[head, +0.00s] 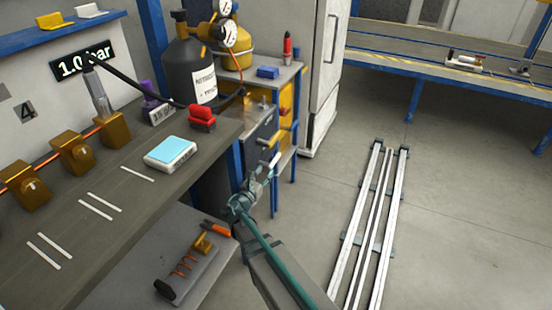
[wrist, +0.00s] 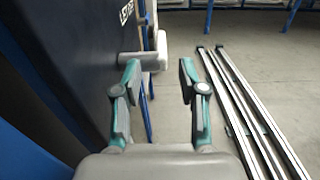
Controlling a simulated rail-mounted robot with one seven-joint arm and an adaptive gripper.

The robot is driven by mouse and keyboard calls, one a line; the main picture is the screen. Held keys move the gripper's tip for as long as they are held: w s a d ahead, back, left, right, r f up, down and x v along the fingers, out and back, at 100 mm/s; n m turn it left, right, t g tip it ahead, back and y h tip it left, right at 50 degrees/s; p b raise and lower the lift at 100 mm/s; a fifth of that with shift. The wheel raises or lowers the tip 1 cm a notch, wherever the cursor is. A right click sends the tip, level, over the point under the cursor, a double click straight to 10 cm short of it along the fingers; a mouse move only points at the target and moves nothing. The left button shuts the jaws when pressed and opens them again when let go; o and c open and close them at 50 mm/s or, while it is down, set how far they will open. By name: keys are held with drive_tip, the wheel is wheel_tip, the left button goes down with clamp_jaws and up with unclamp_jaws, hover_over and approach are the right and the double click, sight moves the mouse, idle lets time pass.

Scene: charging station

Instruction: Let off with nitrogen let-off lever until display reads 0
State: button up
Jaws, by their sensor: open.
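The display (head: 84,60) on the left wall reads 1.0 bar. My gripper also shows in the wrist view (wrist: 158,75), open and empty. The lever lies ahead, nearer the left finger; contact is unclear.
A blue-topped box (head: 170,152), a red item (head: 202,116) and brass blocks (head: 75,154) are on the bench (head: 75,262). A lower shelf (head: 212,268) holds a spring device. Floor rails (head: 370,230) run along the right; the floor beyond is clear.

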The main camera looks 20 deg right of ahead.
sight(276, 157)
drive_tip(key=x, duration=1)
drive_tip(key=shift+w+d+f, duration=0.1)
drive_tip(key=shift+w+d, duration=0.1)
drive_tip(key=shift+d, duration=0.1)
clamp_jaws()
